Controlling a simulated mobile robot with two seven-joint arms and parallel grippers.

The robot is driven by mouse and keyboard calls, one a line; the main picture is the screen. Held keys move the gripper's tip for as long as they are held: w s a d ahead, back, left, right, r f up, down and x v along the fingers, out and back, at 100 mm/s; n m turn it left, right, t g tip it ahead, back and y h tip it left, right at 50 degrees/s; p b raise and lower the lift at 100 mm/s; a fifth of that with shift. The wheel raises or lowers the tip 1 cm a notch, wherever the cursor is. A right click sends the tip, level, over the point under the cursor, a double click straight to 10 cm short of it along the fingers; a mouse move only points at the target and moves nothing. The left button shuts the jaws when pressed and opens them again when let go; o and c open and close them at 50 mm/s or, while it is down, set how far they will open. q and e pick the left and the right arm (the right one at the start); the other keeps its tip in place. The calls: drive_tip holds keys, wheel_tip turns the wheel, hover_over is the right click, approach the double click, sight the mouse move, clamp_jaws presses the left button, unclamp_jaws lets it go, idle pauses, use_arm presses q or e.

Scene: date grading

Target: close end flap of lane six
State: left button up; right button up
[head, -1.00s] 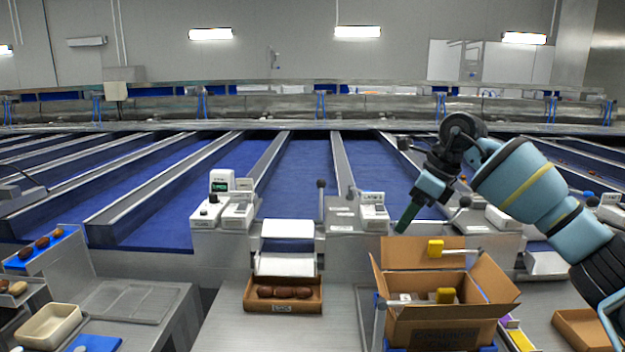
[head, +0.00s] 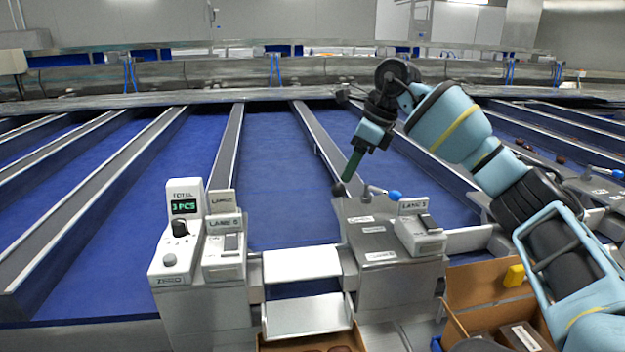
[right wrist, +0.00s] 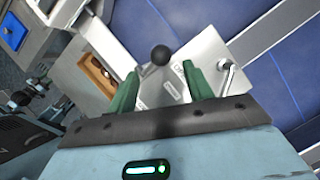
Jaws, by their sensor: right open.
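The lane six end has two white flap panels, an upper one (head: 301,264) and a sloping lower one (head: 306,316), right of the lane six control box (head: 226,244). A lever with a black ball knob (head: 337,188) stands just right of this lane end. My right gripper (head: 352,166) points down just above and beside the knob. In the right wrist view my open green fingers (right wrist: 161,80) are on either side of the black knob (right wrist: 160,55), which appears slightly beyond their tips. Contact cannot be told. My left gripper is not in view.
A metal housing (head: 385,250) with a lane five switch box (head: 420,235) and a blue-tipped lever (head: 394,196) stands right of the knob. A cardboard box (head: 487,287) is at lower right. A counter display unit (head: 180,250) stands at left.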

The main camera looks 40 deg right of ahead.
sight(341, 184)
drive_tip(key=shift+r, duration=0.15)
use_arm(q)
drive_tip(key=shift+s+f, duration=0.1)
use_arm(e)
drive_tip(key=x, duration=0.7)
drive_tip(key=shift+w+a+f, duration=0.1)
drive_tip(key=shift+w+f, duration=0.15)
drive_tip(key=shift+f, duration=0.05)
drive_tip(key=shift+c, duration=0.2)
clamp_jaws()
